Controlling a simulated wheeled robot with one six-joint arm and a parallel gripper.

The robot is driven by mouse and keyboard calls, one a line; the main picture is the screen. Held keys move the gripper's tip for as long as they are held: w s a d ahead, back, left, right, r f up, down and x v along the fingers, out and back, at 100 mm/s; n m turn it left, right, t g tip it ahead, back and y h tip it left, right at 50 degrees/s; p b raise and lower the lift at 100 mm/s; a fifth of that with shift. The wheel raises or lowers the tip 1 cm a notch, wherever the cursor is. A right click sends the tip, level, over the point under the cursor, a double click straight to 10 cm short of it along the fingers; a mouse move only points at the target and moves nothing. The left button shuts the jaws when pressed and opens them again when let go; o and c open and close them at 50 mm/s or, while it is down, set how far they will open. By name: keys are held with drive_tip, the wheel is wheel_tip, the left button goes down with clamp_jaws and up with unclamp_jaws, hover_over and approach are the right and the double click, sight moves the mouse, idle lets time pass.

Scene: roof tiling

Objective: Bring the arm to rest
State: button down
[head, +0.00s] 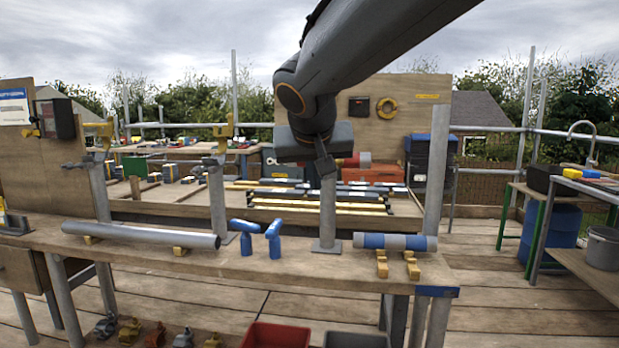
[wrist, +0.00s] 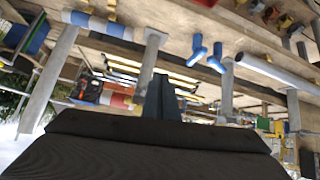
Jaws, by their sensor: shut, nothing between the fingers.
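My arm reaches in from the top of the head view, and my gripper (head: 326,172) hangs from it above the workbench (head: 300,265), in front of a grey upright post. In the wrist view my gripper's fingers (wrist: 160,98) stand together as one narrow dark shape. They are shut and hold nothing. The gripper touches no object that I can see. The wrist view is upside down compared with the head view.
Grey posts (head: 217,205) rise from the bench. A side table (head: 585,185) stands at right.

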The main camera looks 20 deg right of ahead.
drive_tip(key=s+a+f+n+g+y, duration=0.25)
drive_tip(key=s+f+g, duration=0.25)
drive_tip(key=s+f, duration=0.75)
drive_tip(key=s+a+f+n+g+y, duration=0.15)
drive_tip(key=s+a+f+g, duration=0.25)
drive_tip(key=s+f, duration=0.8)
drive_tip(key=d+r+m+h+p, duration=0.1)
drive_tip(key=d+r+p, duration=0.6)
drive_tip(key=p, duration=0.8)
drive_tip(key=shift+s+d+r+m, duration=0.35)
drive_tip(key=shift+s+r, duration=0.1)
drive_tip(key=shift+r, duration=0.15)
drive_tip(key=c, duration=2.5)
unclamp_jaws()
